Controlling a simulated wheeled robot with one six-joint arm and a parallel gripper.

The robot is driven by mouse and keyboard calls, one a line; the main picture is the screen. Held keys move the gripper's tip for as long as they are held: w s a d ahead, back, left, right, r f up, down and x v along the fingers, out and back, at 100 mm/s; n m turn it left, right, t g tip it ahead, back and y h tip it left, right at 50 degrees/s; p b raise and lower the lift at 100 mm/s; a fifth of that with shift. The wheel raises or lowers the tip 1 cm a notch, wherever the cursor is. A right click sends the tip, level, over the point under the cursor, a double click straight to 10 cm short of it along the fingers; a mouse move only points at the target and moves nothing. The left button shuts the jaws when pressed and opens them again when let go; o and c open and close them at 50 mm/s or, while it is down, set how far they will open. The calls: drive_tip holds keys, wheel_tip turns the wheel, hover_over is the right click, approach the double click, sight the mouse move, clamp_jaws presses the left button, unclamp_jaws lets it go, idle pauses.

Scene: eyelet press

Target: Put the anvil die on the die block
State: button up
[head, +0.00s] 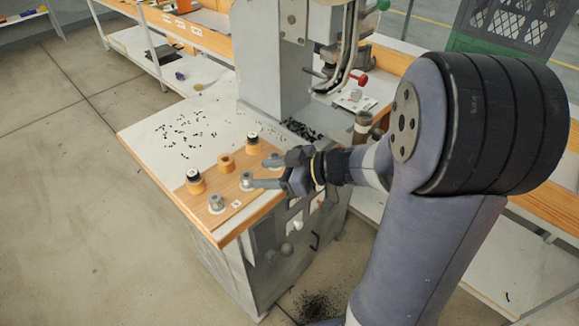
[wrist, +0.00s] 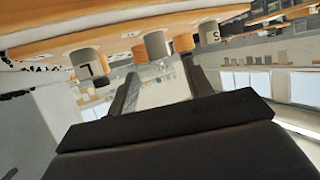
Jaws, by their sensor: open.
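A wooden board (head: 236,208) on the table's front edge carries several small dies. Grey metal dies stand on it: one at the near corner (head: 216,202) and one (head: 247,181) by my gripper's near finger. Two black-topped pieces (head: 195,180) (head: 252,140) sit in wooden rings. I cannot tell which is the anvil die. In the wrist view, grey cylinders show, one marked T (wrist: 90,63), one plain (wrist: 155,45), one marked S (wrist: 209,33). My gripper (head: 259,173) is open, its fingers pointing left over the board's right side. I cannot identify the die block surely.
The press column (head: 272,65) stands behind the board. A white plate (head: 354,101) with a small metal piece lies under its head, near a red-knobbed lever (head: 360,79). Black bits (head: 185,133) are scattered on the tabletop. An empty wooden ring (head: 226,162) stands mid-board.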

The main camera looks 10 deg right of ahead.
drive_tip(key=v, duration=0.6)
drive_tip(key=shift+p, duration=0.4)
drive_tip(key=shift+o, duration=0.4)
